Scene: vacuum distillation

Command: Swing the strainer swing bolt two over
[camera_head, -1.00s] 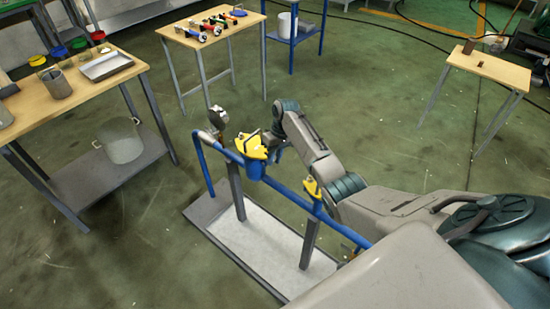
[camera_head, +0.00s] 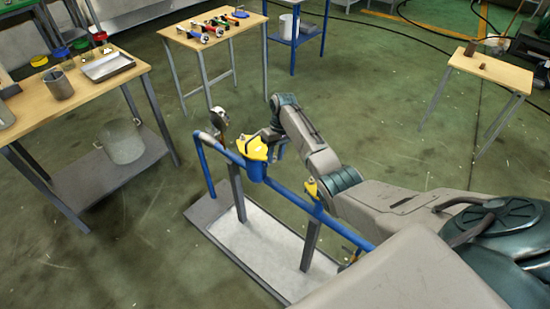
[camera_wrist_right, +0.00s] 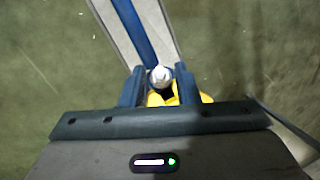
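The strainer has a yellow cover (camera_head: 252,150) and a blue body (camera_head: 256,171) on the blue pipe in the middle of the head view. My right gripper (camera_head: 266,137) is at the right side of the cover. In the right wrist view, the two fingers of my right gripper (camera_wrist_right: 160,87) stand a little apart, closely on both sides of a pale bolt head (camera_wrist_right: 160,75). Yellow parts (camera_wrist_right: 156,99) show beneath it. I take this for a swing bolt; which number it is cannot be told. My left gripper is not in view.
The blue pipe (camera_head: 288,194) runs on posts above a pale tray (camera_head: 262,240). A round gauge (camera_head: 219,119) stands at its far end. Tables with small items stand at left (camera_head: 62,101), back (camera_head: 214,35) and right (camera_head: 490,66). Open floor lies between them.

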